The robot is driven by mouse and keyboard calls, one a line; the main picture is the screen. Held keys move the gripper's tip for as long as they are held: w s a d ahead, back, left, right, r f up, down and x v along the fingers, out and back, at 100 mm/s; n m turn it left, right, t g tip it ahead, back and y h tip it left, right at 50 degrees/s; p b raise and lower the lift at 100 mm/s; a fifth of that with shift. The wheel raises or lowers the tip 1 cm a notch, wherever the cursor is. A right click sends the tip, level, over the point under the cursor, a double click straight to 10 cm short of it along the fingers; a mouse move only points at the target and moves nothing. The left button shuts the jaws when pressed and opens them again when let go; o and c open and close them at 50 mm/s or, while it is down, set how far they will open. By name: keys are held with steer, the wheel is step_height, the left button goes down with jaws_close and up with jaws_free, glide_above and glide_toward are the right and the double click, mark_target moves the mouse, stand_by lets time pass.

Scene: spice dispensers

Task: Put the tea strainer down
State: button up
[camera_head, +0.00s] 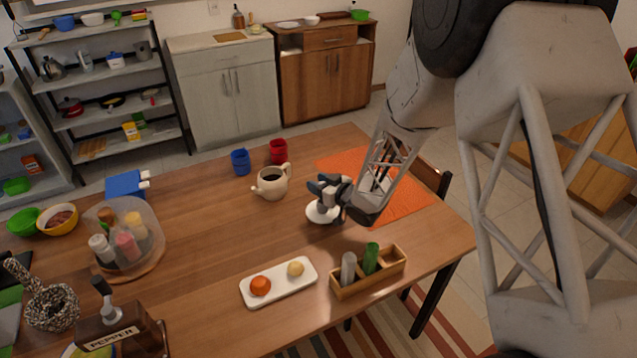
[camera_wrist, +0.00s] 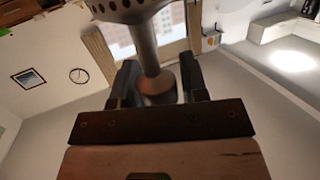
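The tea strainer shows in the wrist view as a metal handle (camera_wrist: 146,45) with a perforated head (camera_wrist: 130,9) at the top edge. Its flared handle end sits between the two dark fingers of my gripper (camera_wrist: 158,88), which look closed on it. In the head view my gripper (camera_head: 328,188) is low over the table, right of the beige teapot (camera_head: 272,183). A small white dish (camera_head: 321,214) lies just below the fingers. The strainer cannot be made out clearly there, and the gap beneath it is hidden.
An orange mat (camera_head: 404,203) lies behind and right of my gripper. A blue mug (camera_head: 241,162) and red mug (camera_head: 278,151) stand behind the teapot. A white tray (camera_head: 279,292) and wooden box (camera_head: 344,291) are in front. Bare wood (camera_head: 215,230) lies left.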

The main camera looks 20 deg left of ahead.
steer(key=shift+o, duration=1.2)
steer(key=shift+r, duration=0.1)
steer(key=shift+r, duration=0.15)
steer(key=v, duration=1.2)
